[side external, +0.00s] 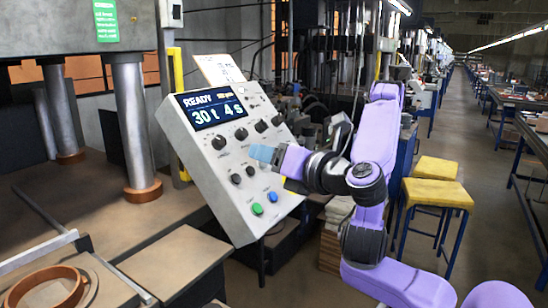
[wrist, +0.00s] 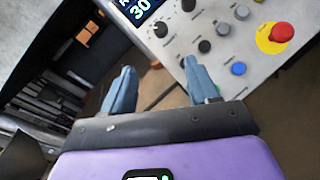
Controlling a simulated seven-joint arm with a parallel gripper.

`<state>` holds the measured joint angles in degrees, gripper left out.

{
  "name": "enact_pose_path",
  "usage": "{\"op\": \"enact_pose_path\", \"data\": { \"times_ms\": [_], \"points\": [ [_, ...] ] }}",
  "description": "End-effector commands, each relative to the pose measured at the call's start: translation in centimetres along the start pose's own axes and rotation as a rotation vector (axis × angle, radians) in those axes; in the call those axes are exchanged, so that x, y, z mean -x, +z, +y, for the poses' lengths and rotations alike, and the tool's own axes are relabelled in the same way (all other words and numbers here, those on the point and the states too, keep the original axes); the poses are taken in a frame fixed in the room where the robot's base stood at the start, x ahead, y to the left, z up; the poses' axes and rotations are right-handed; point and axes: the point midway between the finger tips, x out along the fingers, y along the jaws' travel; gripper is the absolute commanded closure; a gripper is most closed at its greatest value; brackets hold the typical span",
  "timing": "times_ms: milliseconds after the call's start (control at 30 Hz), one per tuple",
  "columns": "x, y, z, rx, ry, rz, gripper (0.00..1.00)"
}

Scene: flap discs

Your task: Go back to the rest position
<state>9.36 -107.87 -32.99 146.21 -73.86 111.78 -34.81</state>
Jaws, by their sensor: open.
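My gripper (side external: 264,154) is in front of the sloped control panel (side external: 208,150) in the side view, its light blue fingers pointing left toward the panel's knobs. Whether it touches the panel cannot be told from that view. In the wrist view my gripper (wrist: 160,82) has its two blue fingers wide apart with nothing between them. The panel (wrist: 215,62) fills the upper right there. Its display (side external: 210,110) reads READY, 30 t, 4 s. A green button (side external: 257,209) and a blue button (side external: 273,196) are low on the panel.
A red stop knob on a yellow base (wrist: 275,38) shows in the wrist view. The press's steel columns (side external: 135,125) stand left of the panel. A brown ring (side external: 47,288) lies at the lower left. Yellow stools (side external: 438,193) stand behind my arm at right, near an open aisle.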

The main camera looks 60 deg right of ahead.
Motion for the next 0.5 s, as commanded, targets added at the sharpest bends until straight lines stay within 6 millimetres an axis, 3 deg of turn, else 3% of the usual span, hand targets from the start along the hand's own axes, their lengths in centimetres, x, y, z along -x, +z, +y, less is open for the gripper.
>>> {"op": "enact_pose_path", "data": {
  "times_ms": [333,500],
  "points": [
    [-0.1,-0.4,-0.4,0.001,-0.017,0.019,0.41],
    [-0.5,-3.5,-3.6,-0.021,-0.164,0.171,0.41]
  ]
}}
